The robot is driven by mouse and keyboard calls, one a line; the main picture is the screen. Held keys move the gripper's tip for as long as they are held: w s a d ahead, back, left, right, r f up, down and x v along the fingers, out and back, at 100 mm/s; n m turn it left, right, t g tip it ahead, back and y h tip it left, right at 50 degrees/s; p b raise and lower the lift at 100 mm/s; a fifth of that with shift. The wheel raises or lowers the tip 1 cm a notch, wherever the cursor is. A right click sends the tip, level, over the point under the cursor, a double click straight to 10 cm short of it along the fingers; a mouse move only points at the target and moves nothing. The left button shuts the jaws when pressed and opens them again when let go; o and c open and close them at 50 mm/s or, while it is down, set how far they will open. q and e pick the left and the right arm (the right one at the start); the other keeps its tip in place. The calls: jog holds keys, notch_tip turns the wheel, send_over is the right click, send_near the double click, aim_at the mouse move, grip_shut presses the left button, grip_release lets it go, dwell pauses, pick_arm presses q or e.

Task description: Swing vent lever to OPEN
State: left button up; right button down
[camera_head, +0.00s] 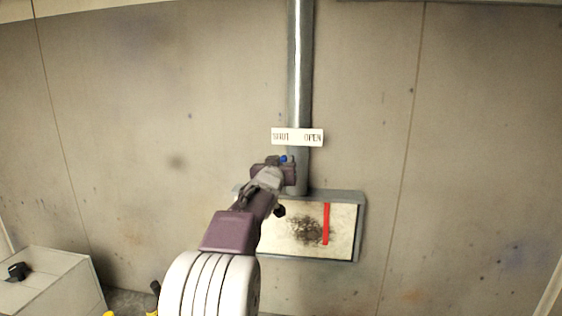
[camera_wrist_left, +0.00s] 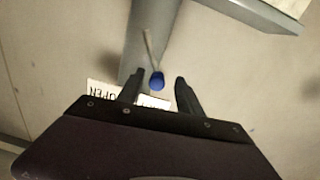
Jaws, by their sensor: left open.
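The vent lever is a thin light rod with a blue knob (camera_wrist_left: 157,80) on the grey vertical pipe (camera_head: 300,70). In the head view the blue knob (camera_head: 284,158) shows just beyond my left gripper (camera_head: 283,166), below the SHUT side of the white SHUT/OPEN label (camera_head: 297,137). In the left wrist view my left gripper (camera_wrist_left: 157,88) is open, with one finger on each side of the knob. I cannot tell whether either finger touches it. The gripper hides most of the rod in the head view. My right gripper is out of view.
A framed panel (camera_head: 345,194) with a dark smudge and a red strip (camera_head: 326,224) is on the wall below the pipe. A pale cabinet (camera_head: 60,285) with a black knob stands at lower left. The wall right of the pipe is clear.

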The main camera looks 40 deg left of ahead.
pick_arm(q)
jog(key=shift+d, duration=0.15)
jog(key=shift+d+r, duration=0.1)
jog(key=c, duration=0.4)
grip_shut()
dwell(0.7)
